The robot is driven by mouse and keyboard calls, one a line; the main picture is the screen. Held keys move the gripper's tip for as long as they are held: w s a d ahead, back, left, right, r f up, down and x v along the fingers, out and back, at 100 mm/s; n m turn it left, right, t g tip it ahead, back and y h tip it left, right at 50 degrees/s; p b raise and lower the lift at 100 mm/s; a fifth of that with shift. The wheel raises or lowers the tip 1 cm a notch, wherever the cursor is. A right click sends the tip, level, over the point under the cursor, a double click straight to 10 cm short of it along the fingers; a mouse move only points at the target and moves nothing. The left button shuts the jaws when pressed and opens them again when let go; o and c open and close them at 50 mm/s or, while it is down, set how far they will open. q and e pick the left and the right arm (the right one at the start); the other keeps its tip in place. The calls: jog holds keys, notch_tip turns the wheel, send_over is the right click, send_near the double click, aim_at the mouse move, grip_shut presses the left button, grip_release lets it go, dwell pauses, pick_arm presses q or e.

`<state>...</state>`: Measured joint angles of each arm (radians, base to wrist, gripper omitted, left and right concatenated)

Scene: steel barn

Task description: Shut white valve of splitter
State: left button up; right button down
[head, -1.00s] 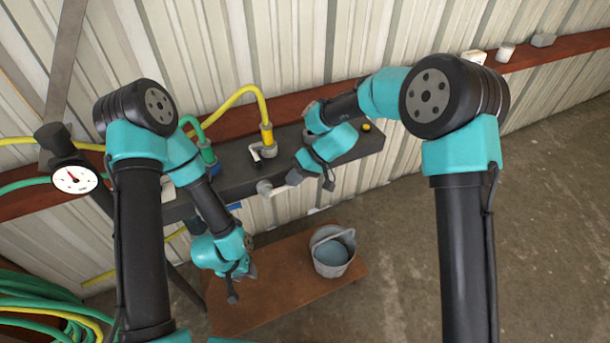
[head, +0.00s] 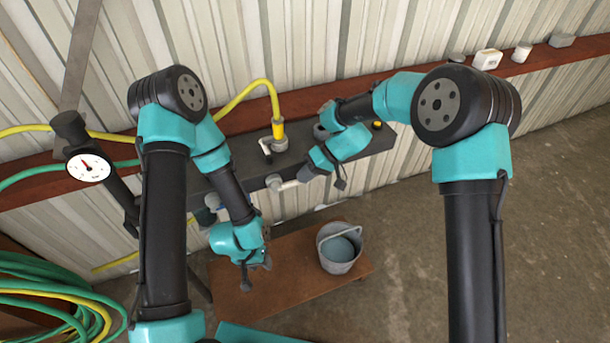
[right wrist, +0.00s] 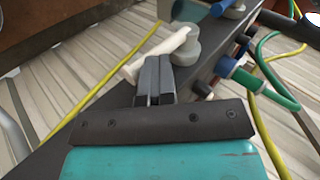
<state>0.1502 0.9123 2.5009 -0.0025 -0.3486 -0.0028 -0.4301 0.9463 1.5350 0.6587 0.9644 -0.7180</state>
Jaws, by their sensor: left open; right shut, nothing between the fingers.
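The splitter (head: 225,158) is a dark bar along the wall; it also shows in the right wrist view (right wrist: 72,145). A white lever (head: 290,184) sticks out from a grey valve on its front side. In the right wrist view this white lever (right wrist: 155,54) slants up to its round grey valve body (right wrist: 186,46). My right gripper (right wrist: 153,64) is shut and empty, its fingertips close against the lever; I cannot tell if they touch. It also shows in the head view (head: 308,174). My left gripper (head: 256,275) is open and empty, low over the brown bench, away from the splitter.
A yellow hose coupling (head: 278,129) with another pale lever (head: 265,146) stands on the splitter's top. A grey bucket (head: 339,248) sits on the bench (head: 285,290). A gauge (head: 89,167) is at left, above coiled hoses (head: 45,300). The floor at right is clear.

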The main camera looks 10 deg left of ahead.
jog(key=v, duration=1.2)
jog(key=shift+d+f, duration=0.3)
jog(key=shift+d, duration=0.05)
jog(key=shift+s, duration=0.15)
jog(key=s+d+f+m+t+h, duration=0.2)
jog(key=s+d+f+m, duration=0.15)
jog(key=d+f, duration=0.6)
jog(key=s+d+f+m+t+h, duration=0.1)
jog(key=s+d+f+m, duration=0.25)
jog(key=d+f, duration=0.6)
jog(key=s+d+f+m+t, duration=0.1)
jog(key=s+d+f, duration=0.2)
jog(key=s+f, duration=0.2)
jog(key=s+d+f+m+t+h, duration=0.1)
jog(key=s+d+f, duration=0.3)
jog(key=s, duration=0.7)
jog(key=shift+s+f+m+h, duration=0.3)
jog(key=shift+s+f+m, duration=0.05)
jog(key=shift+f+m, duration=0.35)
jog(key=shift+d, duration=0.1)
